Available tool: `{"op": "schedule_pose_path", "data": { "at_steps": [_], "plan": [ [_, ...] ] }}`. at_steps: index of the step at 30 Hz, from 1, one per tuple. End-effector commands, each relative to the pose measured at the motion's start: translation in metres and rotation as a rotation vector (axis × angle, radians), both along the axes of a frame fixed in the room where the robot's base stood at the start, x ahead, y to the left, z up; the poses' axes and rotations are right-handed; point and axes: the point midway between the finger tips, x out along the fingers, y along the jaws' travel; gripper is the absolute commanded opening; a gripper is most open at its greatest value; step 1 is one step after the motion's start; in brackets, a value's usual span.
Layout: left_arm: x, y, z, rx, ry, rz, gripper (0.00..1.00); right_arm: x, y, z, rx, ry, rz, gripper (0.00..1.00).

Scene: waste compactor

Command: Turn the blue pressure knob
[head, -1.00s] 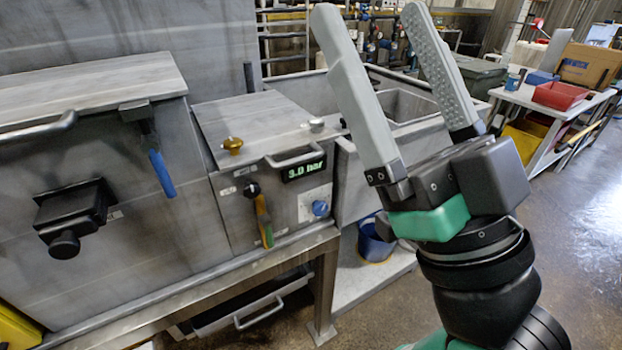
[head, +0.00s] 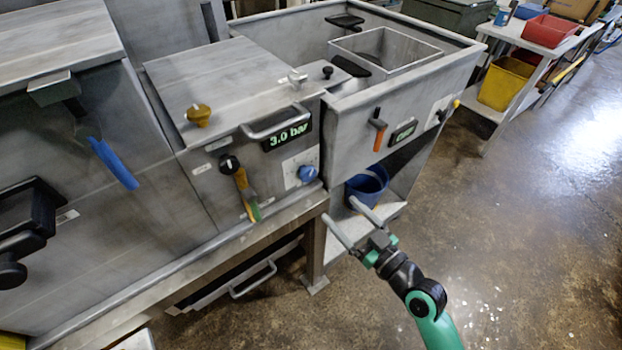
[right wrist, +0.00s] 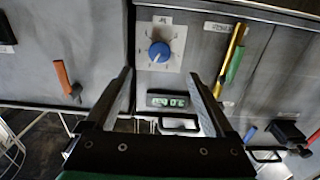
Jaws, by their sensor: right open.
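The blue pressure knob (head: 307,173) sits on a white dial plate on the front panel of the steel compactor unit, below the green display (head: 287,136), which reads 3.0 bar. My right gripper (head: 344,222) is open and empty, in front of the panel and below and right of the knob in the head view. In the right wrist view the knob (right wrist: 159,52) lies ahead of the open fingers (right wrist: 162,85), between their lines and apart from them. My left gripper is not in view.
A yellow-green lever handle (head: 246,192) hangs left of the knob. An orange-handled lever (head: 379,130) is on the neighbouring unit. A blue bucket (head: 367,185) stands below that unit on a shelf. Open floor lies to the right.

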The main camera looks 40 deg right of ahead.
Motion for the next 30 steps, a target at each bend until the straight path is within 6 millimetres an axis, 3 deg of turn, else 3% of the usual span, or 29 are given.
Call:
{"op": "schedule_pose_path", "data": {
  "at_steps": [5,18,22,30],
  "plan": [
    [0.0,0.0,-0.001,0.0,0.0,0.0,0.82,0.017,-0.001,0.001,-0.003,-0.004,0.004,0.88],
    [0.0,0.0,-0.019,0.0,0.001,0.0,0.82,0.104,-0.013,-0.001,-0.003,-0.004,0.004,0.88],
    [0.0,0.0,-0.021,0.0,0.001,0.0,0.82,0.114,-0.014,0.0,-0.001,-0.002,0.004,0.88],
    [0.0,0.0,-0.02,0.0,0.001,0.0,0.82,0.116,-0.015,0.001,-0.001,-0.002,0.003,0.86]
  ]
}}
